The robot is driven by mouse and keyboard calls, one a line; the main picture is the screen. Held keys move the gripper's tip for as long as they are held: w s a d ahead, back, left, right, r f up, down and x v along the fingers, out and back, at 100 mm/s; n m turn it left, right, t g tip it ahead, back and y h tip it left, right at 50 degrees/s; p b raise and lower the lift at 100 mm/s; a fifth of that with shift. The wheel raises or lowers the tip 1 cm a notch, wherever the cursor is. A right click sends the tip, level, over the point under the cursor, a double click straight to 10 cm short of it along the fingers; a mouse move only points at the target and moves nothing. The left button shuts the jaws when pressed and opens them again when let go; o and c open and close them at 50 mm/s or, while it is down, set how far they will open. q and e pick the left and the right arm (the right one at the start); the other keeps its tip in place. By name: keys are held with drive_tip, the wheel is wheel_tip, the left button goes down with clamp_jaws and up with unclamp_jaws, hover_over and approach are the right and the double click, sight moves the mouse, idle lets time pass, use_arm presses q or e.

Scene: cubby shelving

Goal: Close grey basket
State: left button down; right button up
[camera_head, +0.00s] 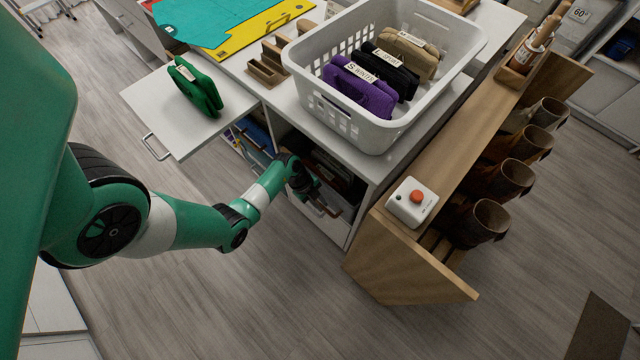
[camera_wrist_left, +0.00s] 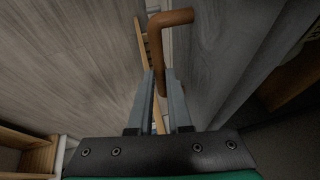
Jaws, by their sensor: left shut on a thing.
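My left gripper (camera_head: 318,203) reaches down to the front of the cubby unit under the white counter. In the left wrist view its two fingers (camera_wrist_left: 161,88) are shut on a brown, bent bar handle (camera_wrist_left: 166,22). In the head view, a light grey basket or drawer front (camera_head: 322,222) sits low in the cubby opening, right below the gripper. My arm partly hides it, and I cannot tell how far it stands out. My right gripper is not in view.
A light grey laundry basket (camera_head: 345,112) with several labelled pouches stands on the counter. A green pouch (camera_head: 196,88) lies on a pulled-out white shelf (camera_head: 150,115). A wooden rack (camera_head: 440,190) with a red-button box (camera_head: 411,203) stands to the right. The floor in front is clear.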

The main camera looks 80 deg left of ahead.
use_arm(q)
drive_tip(key=shift+f, duration=0.1)
drive_tip(key=shift+a, duration=0.1)
drive_tip(key=c, duration=1.1)
unclamp_jaws()
drive_tip(key=shift+w, duration=0.1)
drive_tip(key=shift+o, duration=1.3)
drive_tip(key=shift+w, duration=0.1)
drive_tip(key=p+v, duration=0.7)
drive_tip(key=v, duration=0.5)
drive_tip(key=shift+p, duration=0.35)
drive_tip(key=shift+f, duration=0.1)
